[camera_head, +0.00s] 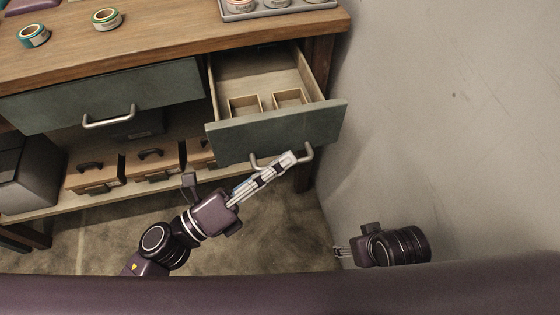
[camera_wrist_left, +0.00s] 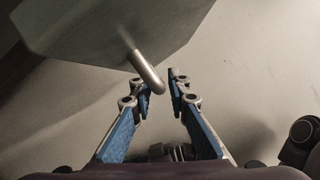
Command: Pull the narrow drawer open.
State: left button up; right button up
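The narrow drawer (camera_head: 274,132) has a green-grey front and stands pulled out from the workbench, with its inside showing. Its metal bar handle (camera_head: 309,154) is on the front. My left gripper (camera_head: 288,160) is at the handle, its fingers overlapping it in the head view. In the left wrist view the fingers (camera_wrist_left: 162,88) are apart, with the handle end (camera_wrist_left: 150,78) at the gap between the tips; I cannot tell whether they touch it. My right gripper (camera_head: 339,251) is at the lower right, away from the drawer; its finger opening is too small to judge.
Two small wooden compartments (camera_head: 244,105) sit inside the drawer. A wider closed drawer (camera_head: 105,92) is to its left. Wooden boxes (camera_head: 152,164) stand on the shelf below. Tape rolls (camera_head: 107,18) and a grey tray (camera_head: 285,10) are on the benchtop. A wall (camera_head: 450,120) is close on the right.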

pick_arm(q)
jog(key=v, duration=1.2)
dwell(0.3)
